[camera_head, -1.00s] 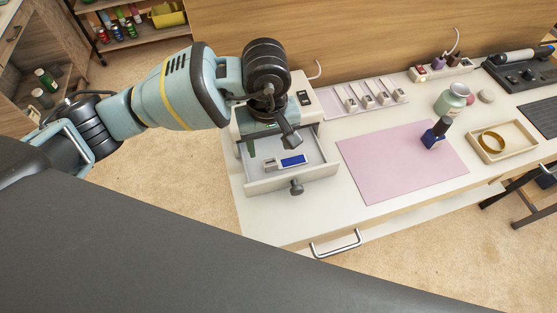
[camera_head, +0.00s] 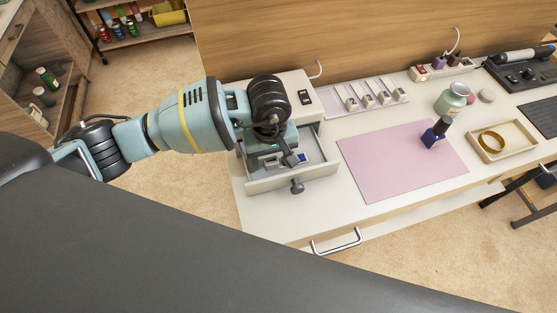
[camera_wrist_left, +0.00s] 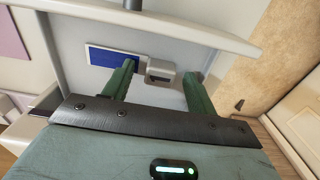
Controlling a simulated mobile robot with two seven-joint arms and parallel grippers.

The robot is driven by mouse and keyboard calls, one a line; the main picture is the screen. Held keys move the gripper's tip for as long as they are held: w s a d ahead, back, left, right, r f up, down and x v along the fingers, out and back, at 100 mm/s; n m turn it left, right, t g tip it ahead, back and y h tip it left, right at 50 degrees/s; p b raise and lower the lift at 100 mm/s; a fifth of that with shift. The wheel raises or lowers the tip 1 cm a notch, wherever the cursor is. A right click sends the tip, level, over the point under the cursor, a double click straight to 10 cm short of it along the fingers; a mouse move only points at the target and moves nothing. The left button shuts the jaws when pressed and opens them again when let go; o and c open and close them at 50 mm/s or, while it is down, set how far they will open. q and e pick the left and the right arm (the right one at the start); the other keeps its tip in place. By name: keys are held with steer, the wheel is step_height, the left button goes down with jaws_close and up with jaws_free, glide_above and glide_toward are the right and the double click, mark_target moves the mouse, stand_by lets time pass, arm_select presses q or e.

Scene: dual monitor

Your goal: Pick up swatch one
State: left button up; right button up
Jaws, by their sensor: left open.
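A blue swatch (camera_head: 302,157) with a grey end block lies in the open drawer (camera_head: 318,176) of the white cabinet; my gripper hides part of it in the head view. In the left wrist view, the blue face (camera_wrist_left: 112,57) lies at upper left and its grey block (camera_wrist_left: 160,70) sits between the green fingers. My left gripper (camera_head: 272,159) is open, pointing down into the drawer. Its fingers (camera_wrist_left: 160,74) are on either side of the block, with no visible grip; whether they touch it cannot be told. My right gripper is out of view.
The drawer walls surround the gripper, with a dark knob (camera_head: 297,187) at the front. To the right are a rack (camera_head: 385,86) with several small grey-topped pieces, a pink mat (camera_head: 385,175), a dark blue bottle (camera_head: 434,135) and a tray (camera_head: 518,148) holding a gold ring.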

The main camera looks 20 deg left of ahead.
arm_select(q)
steer(key=c, duration=1.1)
